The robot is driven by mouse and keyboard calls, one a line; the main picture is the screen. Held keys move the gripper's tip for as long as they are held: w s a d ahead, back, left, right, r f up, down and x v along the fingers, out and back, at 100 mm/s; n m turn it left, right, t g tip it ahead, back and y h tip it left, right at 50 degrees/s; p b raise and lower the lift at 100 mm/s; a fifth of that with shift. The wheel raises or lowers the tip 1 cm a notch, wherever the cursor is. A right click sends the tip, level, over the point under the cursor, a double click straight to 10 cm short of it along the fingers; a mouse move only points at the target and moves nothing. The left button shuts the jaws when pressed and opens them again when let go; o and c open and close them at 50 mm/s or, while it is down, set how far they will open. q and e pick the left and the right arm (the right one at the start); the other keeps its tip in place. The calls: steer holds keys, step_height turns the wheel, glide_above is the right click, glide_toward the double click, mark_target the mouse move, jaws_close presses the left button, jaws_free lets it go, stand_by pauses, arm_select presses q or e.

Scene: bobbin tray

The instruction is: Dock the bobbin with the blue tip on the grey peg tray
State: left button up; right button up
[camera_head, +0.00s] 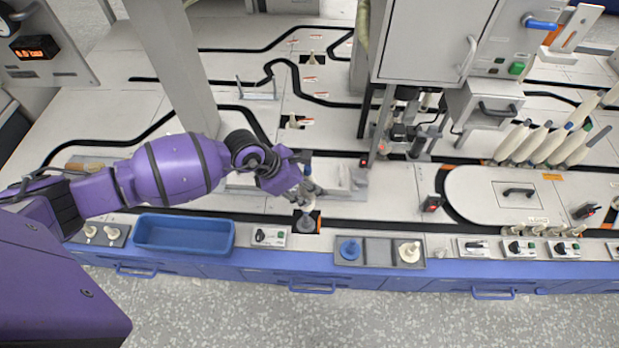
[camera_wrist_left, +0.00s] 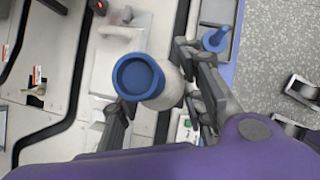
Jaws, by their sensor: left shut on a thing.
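My left gripper (camera_head: 307,190) is shut on the bobbin with the blue tip. In the head view the blue tip (camera_head: 307,168) stands up just above the fingers, and most of the body is hidden by them. In the left wrist view I look down on its round blue end (camera_wrist_left: 138,77), with the pale body (camera_wrist_left: 172,97) between the fingers. The grey peg tray (camera_head: 307,224) sits directly below the gripper in a dark square on the track. I cannot tell whether the bobbin touches its peg. My right gripper is not in view.
A blue peg tray (camera_head: 349,251) and a cream one (camera_head: 410,252) stand in a grey holder at the front edge. A blue bin (camera_head: 184,234) lies to the left. A grey machine cabinet (camera_head: 432,40) rises behind to the right, near several leaning bobbins (camera_head: 545,145).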

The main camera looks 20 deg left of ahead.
arm_select(q)
steer(key=shift+s+a+f+n, duration=0.1)
steer(key=shift+a+f+n, duration=0.15)
steer(key=shift+n, duration=0.25)
steer(key=shift+f+t+b, duration=0.3)
steer(key=shift+f+b, duration=0.05)
steer(key=shift+f, duration=0.3)
step_height(320, 180, down, 4)
steer(key=b, duration=0.2)
steer(key=shift+r+b, duration=0.25)
steer(key=shift+b, duration=0.15)
steer(key=shift+a+f+b, duration=0.1)
steer(key=shift+f+b, duration=0.4)
steer(key=shift+f, duration=0.05)
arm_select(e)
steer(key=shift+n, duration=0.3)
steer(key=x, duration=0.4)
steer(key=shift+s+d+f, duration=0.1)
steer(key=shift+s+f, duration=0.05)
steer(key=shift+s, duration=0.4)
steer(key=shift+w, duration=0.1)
arm_select(q)
steer(key=shift+p, duration=0.45)
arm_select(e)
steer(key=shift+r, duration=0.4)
